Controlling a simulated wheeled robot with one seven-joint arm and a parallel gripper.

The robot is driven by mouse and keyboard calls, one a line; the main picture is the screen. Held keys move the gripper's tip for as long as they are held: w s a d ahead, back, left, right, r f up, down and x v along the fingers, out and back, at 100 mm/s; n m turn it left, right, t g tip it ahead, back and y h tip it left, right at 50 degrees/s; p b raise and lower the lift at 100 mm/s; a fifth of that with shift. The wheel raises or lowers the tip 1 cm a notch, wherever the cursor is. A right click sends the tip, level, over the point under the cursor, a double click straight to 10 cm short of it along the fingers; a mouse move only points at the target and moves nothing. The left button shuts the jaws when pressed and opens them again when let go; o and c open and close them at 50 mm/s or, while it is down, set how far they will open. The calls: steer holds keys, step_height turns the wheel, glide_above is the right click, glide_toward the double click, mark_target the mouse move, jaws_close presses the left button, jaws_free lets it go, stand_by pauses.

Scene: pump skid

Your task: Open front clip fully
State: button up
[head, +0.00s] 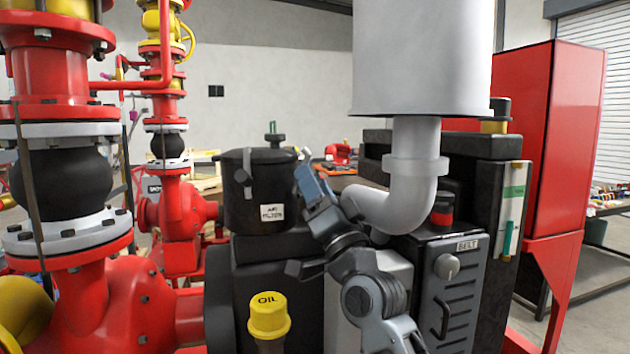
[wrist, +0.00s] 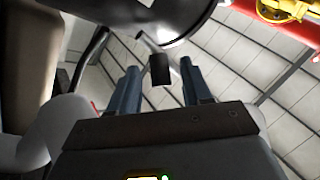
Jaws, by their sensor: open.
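The black air filter canister (head: 258,185) stands left of centre in the head view; its rounded dark end (wrist: 170,12) is at the top of the wrist view. In the wrist view, a clip with a pale lever and black grip (wrist: 160,70) stands out from the canister, between my fingers in the picture. I cannot tell which clip is the front one. My gripper (head: 306,172) is open at the canister's right side. It also shows in the wrist view (wrist: 158,88), with no contact visible.
A pale exhaust pipe (head: 400,195) rises close right of my gripper to a large silencer (head: 422,60). A yellow oil cap (head: 268,315) stands below. The belt guard (head: 455,290) is at lower right. Red pump pipework (head: 100,290) fills the left.

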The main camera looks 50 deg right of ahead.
jaws_close()
stand_by(0.4)
